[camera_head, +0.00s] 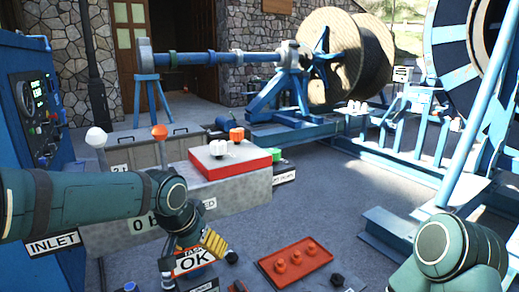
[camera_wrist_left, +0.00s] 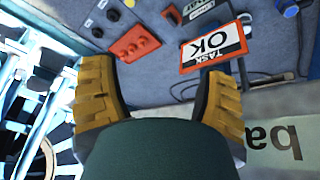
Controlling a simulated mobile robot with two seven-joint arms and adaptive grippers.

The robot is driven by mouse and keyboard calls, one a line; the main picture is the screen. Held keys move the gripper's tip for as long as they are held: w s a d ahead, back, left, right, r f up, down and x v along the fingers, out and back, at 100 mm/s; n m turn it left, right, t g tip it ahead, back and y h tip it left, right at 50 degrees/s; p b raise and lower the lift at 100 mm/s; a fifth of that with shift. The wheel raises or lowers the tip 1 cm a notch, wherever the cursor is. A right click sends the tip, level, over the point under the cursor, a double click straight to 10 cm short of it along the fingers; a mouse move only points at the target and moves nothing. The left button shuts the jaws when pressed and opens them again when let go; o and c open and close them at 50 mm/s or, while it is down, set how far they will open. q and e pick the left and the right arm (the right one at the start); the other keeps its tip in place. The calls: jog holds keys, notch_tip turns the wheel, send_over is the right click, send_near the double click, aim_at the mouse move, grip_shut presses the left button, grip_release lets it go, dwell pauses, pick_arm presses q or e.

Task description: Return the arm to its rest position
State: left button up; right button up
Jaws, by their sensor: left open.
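My left arm (camera_head: 90,203) comes in from the left and bends down at a dark teal joint. My left gripper (camera_head: 205,243) hangs in front of the grey block, with a yellow-striped finger showing. In the left wrist view, the two yellow-padded fingers of my left gripper (camera_wrist_left: 160,88) stand wide apart with nothing between them. A "TASK OK" sign (camera_head: 194,261) shows just below the gripper; it also shows beyond the fingers in the wrist view (camera_wrist_left: 214,47). My right arm (camera_head: 452,250) shows at the lower right; its gripper is out of view.
A grey block (camera_head: 245,192) carries a red plate (camera_head: 233,165) with white and orange knobs. Levers with white (camera_head: 96,137) and orange (camera_head: 159,132) knobs stand behind my left arm. A blue control cabinet (camera_head: 40,105) stands left.

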pick_arm(q)
jog(key=s+d+f+n+g+h, duration=0.1)
jog(key=s+d+f, duration=0.15)
jog(key=f, duration=0.95)
jog(key=s+d+f+n+g+h, duration=0.15)
jog(key=s+f, duration=0.25)
jog(key=f, duration=0.8)
jog(key=s+a+f+n, duration=0.1)
jog(key=s+f+n, duration=0.1)
jog(key=s+f, duration=0.9)
jog(key=shift+s+f+n+y, duration=0.25)
jog(key=shift+f+n+y, duration=0.1)
jog(key=shift+f+y, duration=0.15)
